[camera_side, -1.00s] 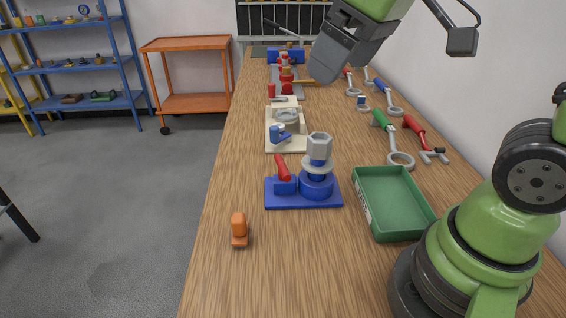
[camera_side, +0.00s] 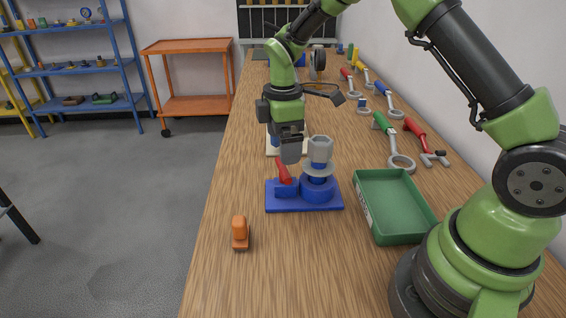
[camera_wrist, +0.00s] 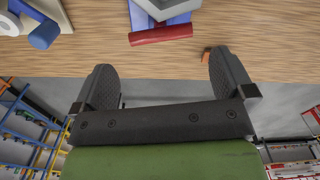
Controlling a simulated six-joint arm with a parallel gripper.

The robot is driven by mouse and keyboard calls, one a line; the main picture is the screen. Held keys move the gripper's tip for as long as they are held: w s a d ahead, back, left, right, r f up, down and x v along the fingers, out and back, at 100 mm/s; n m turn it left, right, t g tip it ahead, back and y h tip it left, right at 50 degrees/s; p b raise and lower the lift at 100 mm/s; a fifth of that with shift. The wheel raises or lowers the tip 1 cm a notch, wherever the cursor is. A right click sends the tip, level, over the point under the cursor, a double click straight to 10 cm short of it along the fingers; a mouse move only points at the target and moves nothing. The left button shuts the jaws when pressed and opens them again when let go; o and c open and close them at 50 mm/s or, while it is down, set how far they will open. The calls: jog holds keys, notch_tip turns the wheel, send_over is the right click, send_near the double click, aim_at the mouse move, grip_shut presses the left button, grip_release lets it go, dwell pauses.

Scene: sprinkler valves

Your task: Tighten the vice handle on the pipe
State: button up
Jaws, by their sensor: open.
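A blue vice-like fixture (camera_side: 330,203) sits on the near part of the bench. It has a red handle (camera_side: 283,172) on its left, tilted up. Beside the handle, a blue upright post carries a grey ring and a grey hex piece (camera_side: 320,148). My gripper (camera_side: 291,152) is open and empty, just above and behind the handle. In the wrist view, the red handle (camera_wrist: 161,35) lies beyond the open fingers (camera_wrist: 163,78), apart from them.
A green tray (camera_side: 428,237) stands right of the fixture. An orange piece (camera_side: 240,232) lies at front left. A cream-based fixture (camera_side: 272,150) is partly hidden behind my gripper. Wrenches, one with a green handle (camera_side: 382,123), line the right side.

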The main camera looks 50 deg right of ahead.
aim_at(283, 174)
notch_tip(283, 174, down, 6)
jog(key=shift+r, duration=0.1)
